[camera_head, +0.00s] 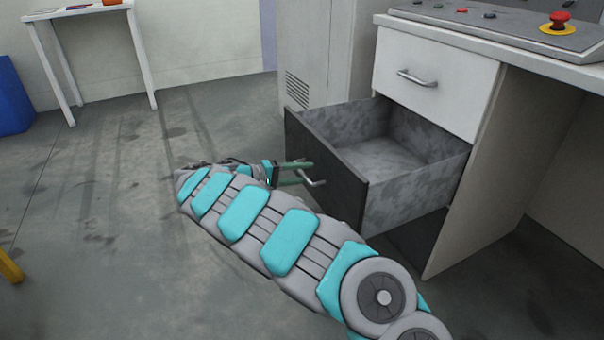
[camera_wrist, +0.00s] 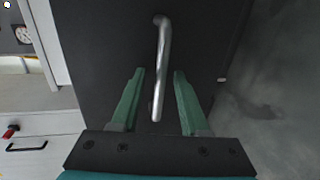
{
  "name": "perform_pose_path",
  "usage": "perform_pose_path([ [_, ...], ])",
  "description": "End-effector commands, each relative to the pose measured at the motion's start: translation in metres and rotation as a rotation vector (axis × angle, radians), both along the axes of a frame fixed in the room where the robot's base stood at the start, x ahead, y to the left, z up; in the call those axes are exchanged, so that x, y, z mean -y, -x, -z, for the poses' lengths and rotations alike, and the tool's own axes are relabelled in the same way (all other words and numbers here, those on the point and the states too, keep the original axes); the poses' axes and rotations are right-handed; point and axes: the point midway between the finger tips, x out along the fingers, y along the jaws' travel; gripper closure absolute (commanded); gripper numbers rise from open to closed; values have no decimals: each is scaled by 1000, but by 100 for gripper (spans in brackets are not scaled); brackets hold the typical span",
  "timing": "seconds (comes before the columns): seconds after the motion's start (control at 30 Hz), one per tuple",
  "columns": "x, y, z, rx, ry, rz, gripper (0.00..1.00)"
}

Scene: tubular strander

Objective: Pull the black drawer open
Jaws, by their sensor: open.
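The black drawer (camera_head: 325,162) is pulled well out of the desk, and its grey inside (camera_head: 390,160) shows empty. Its silver bar handle (camera_head: 312,180) is on the black front, and it also shows in the wrist view (camera_wrist: 162,65). My gripper (camera_head: 308,172) is at the handle. In the wrist view my gripper (camera_wrist: 158,72) is open, with one green finger on each side of the handle's lower part. A gap shows between each finger and the bar. My arm hides part of the floor below the drawer front.
A closed white drawer (camera_head: 437,80) with a silver handle is above the black one. A control panel with a red emergency button (camera_head: 559,18) is on the desk top. A grey cabinet (camera_head: 310,50) stands behind. The floor (camera_head: 90,180) to the left is clear.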

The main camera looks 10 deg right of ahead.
Motion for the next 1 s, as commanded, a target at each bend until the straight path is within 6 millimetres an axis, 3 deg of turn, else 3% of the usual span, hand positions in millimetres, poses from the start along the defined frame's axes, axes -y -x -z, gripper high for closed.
perform_pose_path([
  [0.27,-13,4,-3,-1,0,-1,55],
  [0.7,-71,23,-15,0,-1,-1,55],
  [1.0,-73,24,-16,0,0,0,55],
])
